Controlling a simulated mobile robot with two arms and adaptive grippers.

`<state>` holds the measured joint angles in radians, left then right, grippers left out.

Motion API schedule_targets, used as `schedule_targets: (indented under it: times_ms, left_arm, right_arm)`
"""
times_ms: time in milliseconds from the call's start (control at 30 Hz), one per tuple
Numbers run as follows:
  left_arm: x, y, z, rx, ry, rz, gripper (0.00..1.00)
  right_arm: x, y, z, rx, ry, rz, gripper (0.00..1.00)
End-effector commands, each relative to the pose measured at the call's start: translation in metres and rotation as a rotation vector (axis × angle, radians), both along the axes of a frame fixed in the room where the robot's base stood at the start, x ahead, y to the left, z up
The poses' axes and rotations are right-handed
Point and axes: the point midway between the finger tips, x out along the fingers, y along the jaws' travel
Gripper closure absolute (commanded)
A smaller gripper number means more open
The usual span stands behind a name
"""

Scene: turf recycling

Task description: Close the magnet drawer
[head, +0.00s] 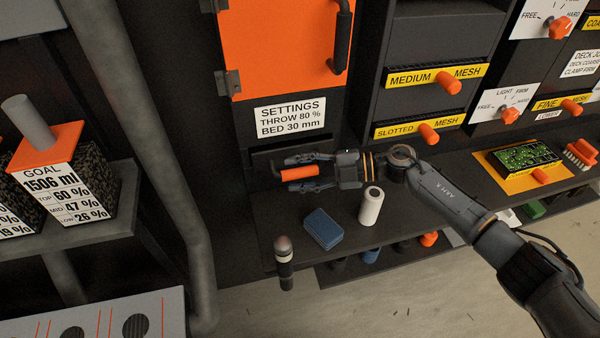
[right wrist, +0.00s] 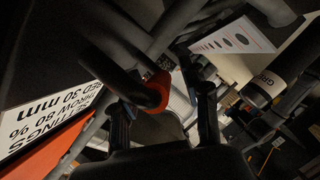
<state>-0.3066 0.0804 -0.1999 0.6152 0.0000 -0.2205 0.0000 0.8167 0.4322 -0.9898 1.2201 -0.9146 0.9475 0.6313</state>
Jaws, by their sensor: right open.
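An orange handle grip (head: 299,172) on a dark bracket sticks out below the SETTINGS label, where the dark magnet drawer is hard to make out. My right gripper (head: 290,174) is open, with one finger on each side of the orange grip; I cannot tell whether they touch it. In the right wrist view the grip's orange end (right wrist: 158,92) shows between my two open fingers (right wrist: 163,112), with dark bars beside it. How far the drawer stands out is hidden by the gripper and the dark surroundings. My left gripper is not in view.
A white cylinder (head: 371,206), a blue block (head: 323,229) and a dark upright cylinder (head: 284,262) stand near the gripper on the dark bench. The SETTINGS label (head: 290,116) is on the panel above. A grey pipe (head: 160,150) runs at left.

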Motion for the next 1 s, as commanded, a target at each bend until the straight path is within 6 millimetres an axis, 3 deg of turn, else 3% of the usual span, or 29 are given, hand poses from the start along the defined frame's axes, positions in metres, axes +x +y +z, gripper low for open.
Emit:
schedule_targets:
  times_ms: [167,633,800,1000]
  left_arm:
    - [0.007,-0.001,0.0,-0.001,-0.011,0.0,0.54]
    - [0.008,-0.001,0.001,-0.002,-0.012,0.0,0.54]
    - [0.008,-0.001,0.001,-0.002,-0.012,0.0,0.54]
    - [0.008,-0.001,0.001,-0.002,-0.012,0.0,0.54]
  right_arm:
    - [0.001,-0.014,0.003,0.0,0.0,-0.002,0.54]
    - [0.0,-0.102,0.021,-0.002,0.002,-0.002,0.54]
    - [-0.001,-0.115,0.024,-0.001,0.002,-0.001,0.54]
    - [-0.001,-0.117,0.024,-0.001,0.002,0.0,0.54]
